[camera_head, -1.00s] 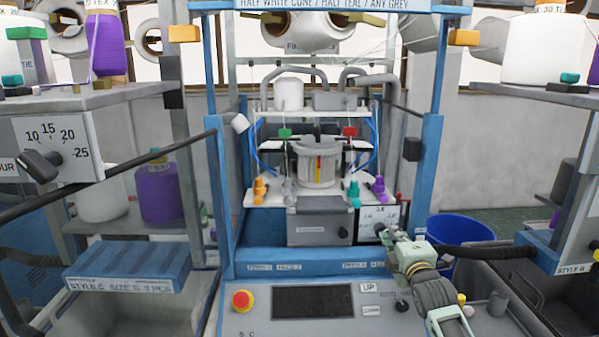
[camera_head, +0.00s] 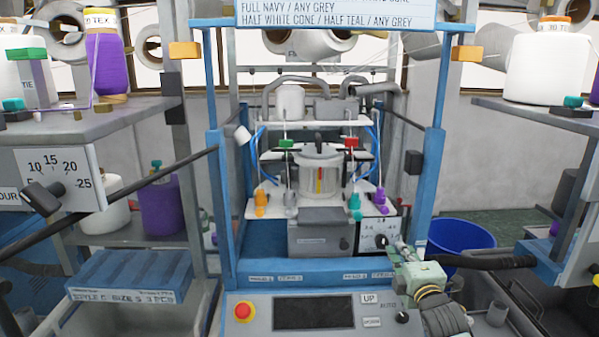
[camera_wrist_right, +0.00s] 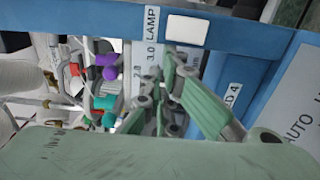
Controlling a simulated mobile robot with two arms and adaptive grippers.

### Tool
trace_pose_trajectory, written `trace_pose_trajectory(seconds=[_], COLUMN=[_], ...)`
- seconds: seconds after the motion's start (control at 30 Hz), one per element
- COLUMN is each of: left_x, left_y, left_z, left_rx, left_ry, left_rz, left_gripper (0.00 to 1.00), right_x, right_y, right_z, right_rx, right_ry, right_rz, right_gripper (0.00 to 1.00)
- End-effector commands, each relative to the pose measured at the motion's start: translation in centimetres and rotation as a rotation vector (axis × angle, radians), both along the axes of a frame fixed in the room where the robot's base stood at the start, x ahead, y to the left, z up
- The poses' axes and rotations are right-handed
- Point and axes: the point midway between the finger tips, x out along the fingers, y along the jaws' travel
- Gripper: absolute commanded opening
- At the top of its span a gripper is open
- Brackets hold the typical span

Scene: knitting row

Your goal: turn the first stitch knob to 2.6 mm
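The white scale plate (camera_head: 367,236) is on the front of the machine, right of the grey box. A dark knob (camera_head: 381,241) shows on its lower right. My right gripper (camera_head: 396,243) is right beside this knob, pointing up and left at the plate. In the right wrist view the plate (camera_wrist_right: 139,70) carries the marks 2.8 and 3.0. The green and grey fingers (camera_wrist_right: 163,88) reach in front of it and hide part of the dial. Whether they touch or enclose the knob, and the knob's setting, I cannot tell. My left gripper is in neither view.
The blue frame rail (camera_head: 320,270) runs below the plate. The control panel (camera_head: 313,309) with a red button (camera_head: 242,311) is in front. A blue post (camera_head: 430,185) and a blue bin (camera_head: 460,234) stand to the right. Purple and teal pegs (camera_head: 379,200) stand above the plate.

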Motion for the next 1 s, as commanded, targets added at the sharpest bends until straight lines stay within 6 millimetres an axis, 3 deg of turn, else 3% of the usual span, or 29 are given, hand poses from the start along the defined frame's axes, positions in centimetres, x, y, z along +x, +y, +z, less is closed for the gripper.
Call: trace_pose_trajectory(seconds=[0.2, 0.63, 0.77, 1.0], left_x=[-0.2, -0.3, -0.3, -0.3], left_y=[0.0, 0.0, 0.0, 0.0], left_z=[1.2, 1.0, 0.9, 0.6], left_rx=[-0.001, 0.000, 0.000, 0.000], left_ry=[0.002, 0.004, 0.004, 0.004], left_rz=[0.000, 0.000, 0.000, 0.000], left_gripper=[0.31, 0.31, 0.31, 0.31], right_x=[-1.7, -1.7, -1.7, -1.9], right_y=[-0.2, 0.0, 0.4, 1.5], right_z=[-0.1, -0.4, -0.5, -0.9], right_rx=[-0.002, 0.047, 0.170, 0.563], right_ry=[0.005, 0.008, 0.012, 0.025], right_rz=[-0.002, -0.001, 0.000, 0.002], right_gripper=[0.00, 0.00, 0.00, 0.00])
